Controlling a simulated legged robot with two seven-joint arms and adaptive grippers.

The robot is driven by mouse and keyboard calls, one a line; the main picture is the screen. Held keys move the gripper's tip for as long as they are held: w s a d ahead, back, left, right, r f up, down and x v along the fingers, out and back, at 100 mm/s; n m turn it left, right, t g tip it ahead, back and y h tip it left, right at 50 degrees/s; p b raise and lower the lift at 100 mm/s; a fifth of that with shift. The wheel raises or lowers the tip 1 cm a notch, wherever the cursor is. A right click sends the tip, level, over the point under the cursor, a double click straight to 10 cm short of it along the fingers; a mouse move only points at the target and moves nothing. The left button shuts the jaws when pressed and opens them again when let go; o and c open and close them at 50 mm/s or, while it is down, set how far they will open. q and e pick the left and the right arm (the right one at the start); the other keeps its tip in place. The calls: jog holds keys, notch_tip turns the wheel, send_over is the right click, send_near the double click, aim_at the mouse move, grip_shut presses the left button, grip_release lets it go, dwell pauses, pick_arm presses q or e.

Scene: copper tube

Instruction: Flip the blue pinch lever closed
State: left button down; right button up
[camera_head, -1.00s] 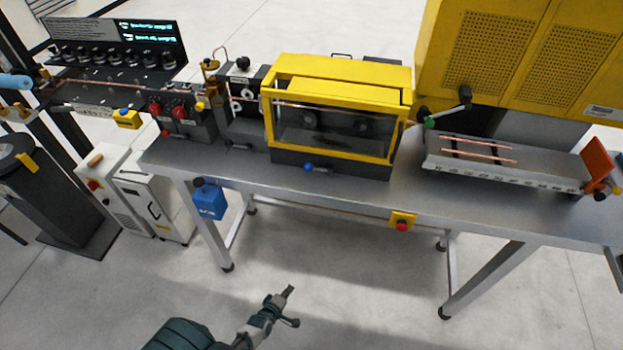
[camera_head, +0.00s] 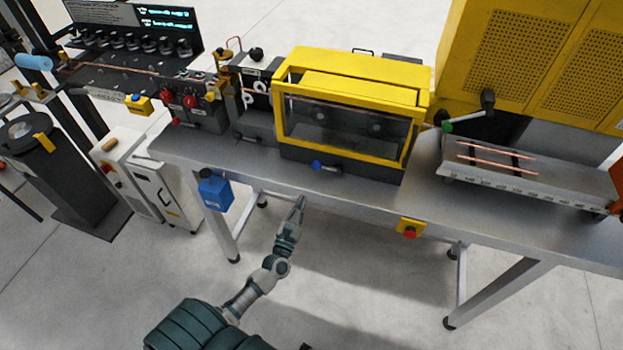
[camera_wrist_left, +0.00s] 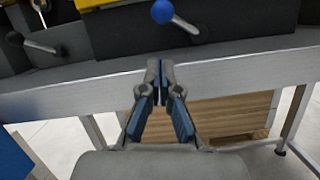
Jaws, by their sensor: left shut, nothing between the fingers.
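The blue-knobbed pinch lever (camera_head: 317,165) is on the dark front base of the yellow-framed machine, its short metal arm pointing right. In the left wrist view its blue ball (camera_wrist_left: 162,11) is near the top edge, with the silver arm running down to the right. My left gripper (camera_head: 300,199) is in front of the table's front edge, below and left of the lever and apart from it. In the left wrist view the gripper (camera_wrist_left: 155,66) has its fingertips together with nothing between them. My right gripper is not in view.
The yellow-framed machine (camera_head: 350,90) stands on the grey table (camera_head: 230,160). A dark lever (camera_wrist_left: 42,45) is to the left in the wrist view. A blue box (camera_head: 214,192) and a red-button yellow box (camera_head: 410,230) hang at the table's front edge. A tray (camera_head: 530,182) with copper tubes stands right.

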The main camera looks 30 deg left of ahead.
aim_at(312, 182)
pick_arm(q)
jog(key=p+x, duration=0.1)
jog(key=x, duration=0.9)
jog(key=shift+p, duration=0.4)
